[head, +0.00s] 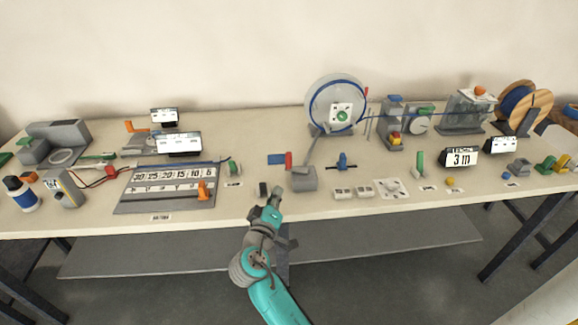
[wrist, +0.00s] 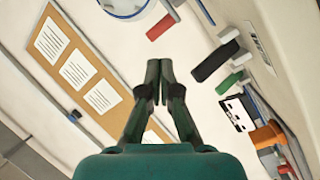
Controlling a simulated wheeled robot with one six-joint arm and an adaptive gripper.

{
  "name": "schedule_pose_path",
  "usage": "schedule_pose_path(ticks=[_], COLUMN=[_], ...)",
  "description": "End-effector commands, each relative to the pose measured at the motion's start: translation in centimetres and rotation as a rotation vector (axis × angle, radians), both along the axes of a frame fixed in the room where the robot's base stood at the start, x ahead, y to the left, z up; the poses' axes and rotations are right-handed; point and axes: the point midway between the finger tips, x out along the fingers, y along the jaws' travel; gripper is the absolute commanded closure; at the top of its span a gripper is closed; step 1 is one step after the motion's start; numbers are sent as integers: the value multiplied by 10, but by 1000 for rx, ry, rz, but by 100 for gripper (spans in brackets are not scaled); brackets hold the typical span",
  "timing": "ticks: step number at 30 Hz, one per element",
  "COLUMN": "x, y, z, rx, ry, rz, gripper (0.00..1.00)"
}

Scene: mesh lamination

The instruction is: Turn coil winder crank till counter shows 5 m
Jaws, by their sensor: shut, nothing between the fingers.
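The coil winder's round clear reel (head: 321,117), with blue wire around it, stands at the back of the table. A small red handle (head: 366,91) shows by its right rim; whether it is the crank I cannot tell. The counter (head: 461,159) reads 3 m at the right. My gripper (head: 274,203) is at the table's front edge, in front of and left of the reel, apart from it. In the wrist view my gripper (wrist: 158,76) is shut and empty. There part of a blue-rimmed disc (wrist: 124,7) shows at the top edge, with a red cylinder (wrist: 160,27) below it.
A grey block (head: 304,179) with a red part (head: 289,161) stands just beyond my gripper. A black block (head: 263,190) lies close to it. A number board (head: 147,205) is left. A wooden spool (head: 540,102) and grey machines stand right of the reel.

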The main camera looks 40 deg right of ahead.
Motion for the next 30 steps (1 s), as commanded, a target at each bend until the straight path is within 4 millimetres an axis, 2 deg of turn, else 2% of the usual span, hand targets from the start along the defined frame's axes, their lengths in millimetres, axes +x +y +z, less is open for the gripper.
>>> schedule_pose_path(ticks=[3,9,16,23,30], x=[-13,-29,-36,-20,12], y=[3,9,12,-4,-34], z=[-1,2,5,5,5], rx=[-135,-343,-451,-455,-454], ry=[168,385,483,488,487], rz=[56,130,160,159,159], gripper=[100,100,100,100,100])
